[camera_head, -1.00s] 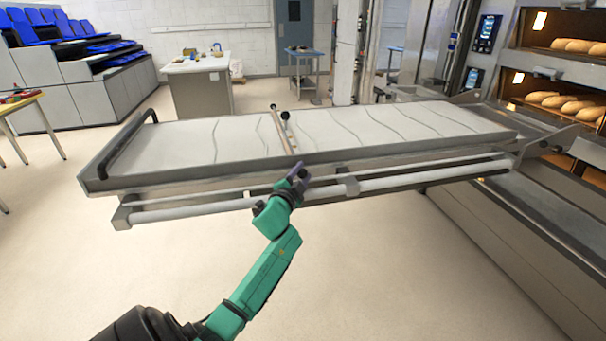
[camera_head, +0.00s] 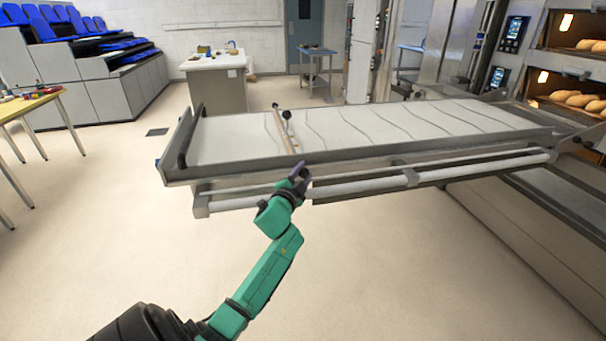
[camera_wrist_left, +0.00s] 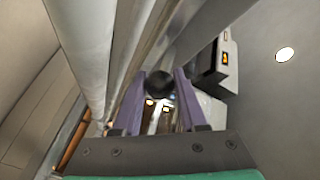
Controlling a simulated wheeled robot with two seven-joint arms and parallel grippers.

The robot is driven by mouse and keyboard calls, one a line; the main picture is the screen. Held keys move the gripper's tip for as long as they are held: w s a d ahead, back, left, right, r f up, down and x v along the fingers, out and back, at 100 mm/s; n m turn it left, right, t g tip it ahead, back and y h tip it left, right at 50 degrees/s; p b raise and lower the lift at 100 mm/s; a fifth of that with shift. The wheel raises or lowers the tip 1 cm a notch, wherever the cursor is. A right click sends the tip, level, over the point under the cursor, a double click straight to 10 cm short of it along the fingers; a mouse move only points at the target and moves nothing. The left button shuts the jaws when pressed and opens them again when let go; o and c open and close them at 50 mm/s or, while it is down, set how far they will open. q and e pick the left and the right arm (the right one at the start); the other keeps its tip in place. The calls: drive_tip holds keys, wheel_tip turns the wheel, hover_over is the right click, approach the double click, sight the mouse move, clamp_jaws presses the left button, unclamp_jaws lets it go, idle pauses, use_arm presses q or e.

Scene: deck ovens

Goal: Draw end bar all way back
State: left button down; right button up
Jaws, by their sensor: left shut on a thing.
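The end bar (camera_head: 285,135) is a thin, light crossbar with dark knobs, lying across the pale belt of the long loader (camera_head: 400,163). It lies in the left half of the belt, some way from the loader's left end. My left gripper (camera_head: 300,173) is at the bar's near end, by the loader's front side. In the left wrist view its purple fingers (camera_wrist_left: 160,82) are shut on a round black knob (camera_wrist_left: 160,84), which I take to be the bar's near end. My right gripper is out of view.
A dark raised handle (camera_head: 187,137) stands at the loader's left end. A pale rail (camera_head: 350,190) runs along its front side. Deck ovens with bread (camera_head: 575,98) are at the right. A yellow-topped table (camera_head: 28,104) stands far left. The floor in front is clear.

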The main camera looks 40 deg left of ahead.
use_arm(q)
drive_tip(key=shift+a, duration=0.15)
drive_tip(key=shift+c, duration=2.2)
unclamp_jaws()
drive_tip(key=shift+s, duration=0.15)
drive_tip(key=shift+a, duration=0.1)
drive_tip(key=shift+s+d, duration=0.2)
drive_tip(key=shift+d, duration=0.05)
drive_tip(key=b+v, duration=0.2)
drive_tip(key=v, duration=1.2)
